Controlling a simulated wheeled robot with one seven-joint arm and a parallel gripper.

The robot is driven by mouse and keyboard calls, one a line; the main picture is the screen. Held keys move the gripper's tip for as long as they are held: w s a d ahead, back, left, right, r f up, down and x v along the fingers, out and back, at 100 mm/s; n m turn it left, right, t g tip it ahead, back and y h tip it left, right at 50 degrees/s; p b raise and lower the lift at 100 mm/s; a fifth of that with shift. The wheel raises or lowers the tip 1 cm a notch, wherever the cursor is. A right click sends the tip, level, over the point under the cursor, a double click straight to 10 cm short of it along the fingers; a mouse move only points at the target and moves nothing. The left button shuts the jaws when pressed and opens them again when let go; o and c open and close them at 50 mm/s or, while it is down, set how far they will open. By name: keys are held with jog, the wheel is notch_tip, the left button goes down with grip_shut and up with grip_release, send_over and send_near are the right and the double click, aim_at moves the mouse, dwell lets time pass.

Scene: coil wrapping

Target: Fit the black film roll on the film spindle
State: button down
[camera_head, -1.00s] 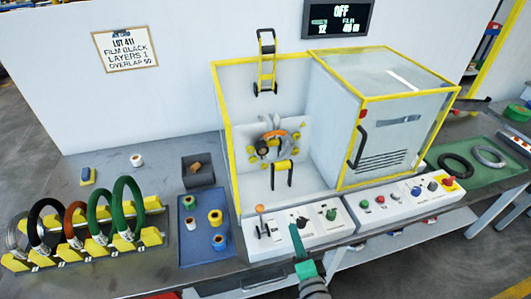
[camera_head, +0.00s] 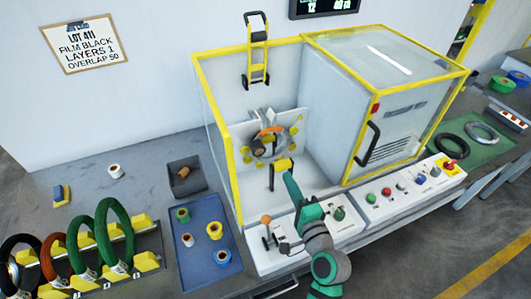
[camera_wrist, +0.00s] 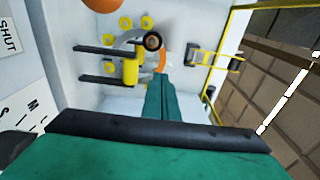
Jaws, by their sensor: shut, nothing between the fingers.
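A black film roll with a tan core (camera_head: 258,149) sits at the ring of the wrapping machine, at the place of the film spindle, which it hides. It also shows in the wrist view (camera_wrist: 152,41), end-on; whether it is fully seated I cannot tell. An orange coil (camera_head: 271,130) is in the ring beside it. My gripper (camera_head: 289,178) is shut and empty at the front of the open bay, just right of a yellow block with black prongs (camera_head: 279,166). In the wrist view its green fingers (camera_wrist: 161,84) point toward the ring, apart from the roll.
A blue tray (camera_head: 198,268) left of the machine holds green, yellow and blue rolls. A grey bin (camera_head: 190,187) holds a brown piece. Yellow-edged frame posts (camera_head: 224,165) and a closed hood (camera_head: 400,105) flank the bay. A control panel (camera_head: 268,260) runs along its front.

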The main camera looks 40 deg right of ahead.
send_near(257, 148)
jog(key=w+d, duration=0.1)
jog(key=d, duration=0.4)
jog(key=shift+w+a+r, duration=0.1)
jog(key=shift+w+a, duration=0.15)
jog(key=shift+w, duration=0.5)
jog(key=shift+w+a+r, duration=0.1)
jog(key=shift+w+a, duration=0.15)
jog(key=shift+w, duration=0.45)
jog(key=shift+w+a+r, duration=0.1)
jog(key=shift+w+a, duration=0.15)
jog(key=shift+w, duration=0.5)
